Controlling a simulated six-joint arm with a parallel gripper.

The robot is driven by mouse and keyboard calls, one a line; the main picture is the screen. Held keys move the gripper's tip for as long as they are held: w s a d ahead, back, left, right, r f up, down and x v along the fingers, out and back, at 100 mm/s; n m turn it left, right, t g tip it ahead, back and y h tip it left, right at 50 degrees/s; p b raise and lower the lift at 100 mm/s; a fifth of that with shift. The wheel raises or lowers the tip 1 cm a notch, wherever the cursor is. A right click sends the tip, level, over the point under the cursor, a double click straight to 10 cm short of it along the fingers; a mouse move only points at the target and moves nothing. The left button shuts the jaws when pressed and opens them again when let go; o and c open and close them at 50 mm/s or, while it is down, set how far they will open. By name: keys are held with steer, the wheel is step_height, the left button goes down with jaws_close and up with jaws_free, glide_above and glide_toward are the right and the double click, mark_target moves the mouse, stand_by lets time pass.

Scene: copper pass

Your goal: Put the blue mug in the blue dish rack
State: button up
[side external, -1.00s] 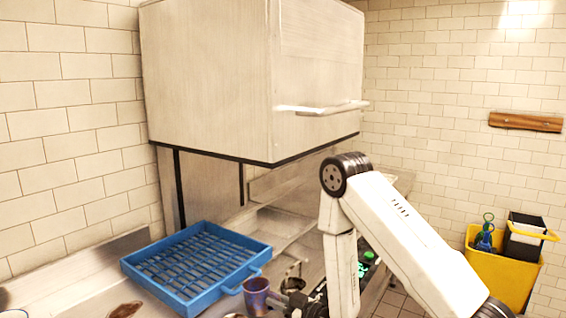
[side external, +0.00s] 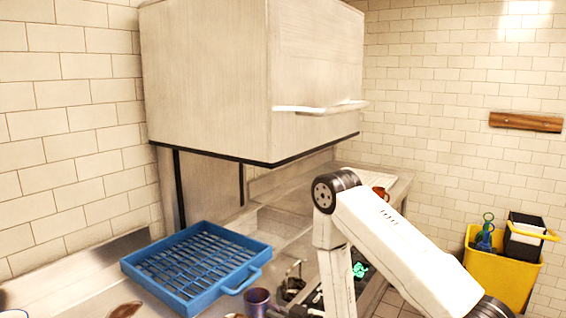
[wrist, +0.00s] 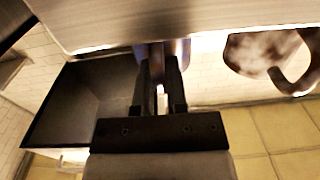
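The blue mug (side external: 257,301), dark bluish-purple, stands out at the bottom of the side view, just in front of the blue dish rack (side external: 243,285) and its front handle. It looks upright and outside the rack. My gripper (wrist: 161,62) is shut on the mug, whose bluish side (wrist: 180,48) shows beyond the fingertips in the wrist view. The fingers keep a narrow gap, and the exact grip point is hard to make out. In the side view my gripper is at the bottom edge, right of the mug, and partly cut off. The rack is empty, with a slatted grid floor.
A large metal hood (side external: 210,90) hangs above the counter behind the rack. A brown mug (side external: 381,193) stands on the far counter. Dark brown items lie at the lower left (side external: 125,309). A yellow bin (side external: 500,275) is at the right.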

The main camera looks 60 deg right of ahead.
steer(key=o, duration=0.4)
steer(key=shift+f, duration=0.1)
steer(key=shift+f, duration=0.15)
steer(key=s, duration=0.7)
steer(key=shift+s, duration=0.4)
steer(key=shift+d, duration=0.1)
steer(key=o, duration=0.6)
